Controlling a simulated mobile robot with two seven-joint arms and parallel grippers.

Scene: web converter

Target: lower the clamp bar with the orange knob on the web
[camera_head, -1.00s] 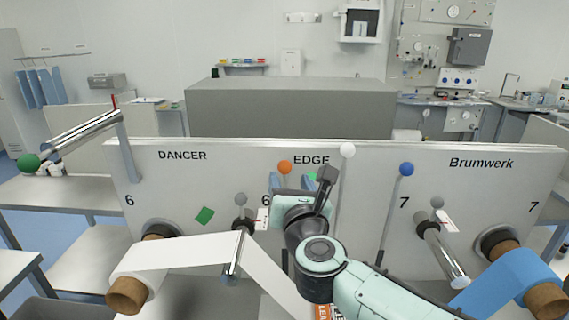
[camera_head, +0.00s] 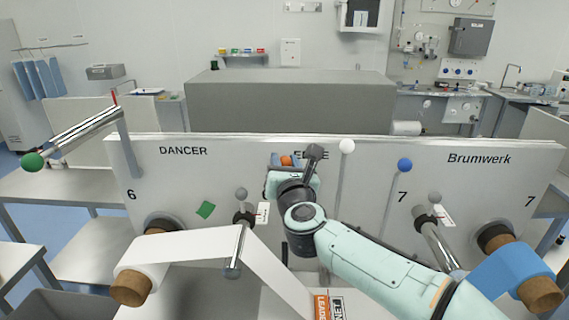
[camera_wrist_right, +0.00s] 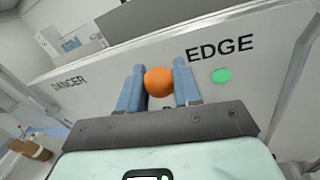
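In the right wrist view the knob (camera_wrist_right: 159,82) sits between the two blue fingers of my right gripper (camera_wrist_right: 160,85), with almost no gap at either side. I cannot tell whether they press on it. In the head view my right gripper (camera_head: 286,163) and forearm hide the bar below the knob. The white web (camera_head: 185,247) runs from a roll at the left over a metal roller and down to the right. My left gripper is not in view.
A white knob (camera_head: 347,146) and a blue knob (camera_head: 405,165) on rods stand to the right. Grey knobs (camera_head: 241,194) sit lower down. A green ball (camera_head: 32,161) ends the bar at the far left. A blue roll (camera_head: 510,272) is at the right.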

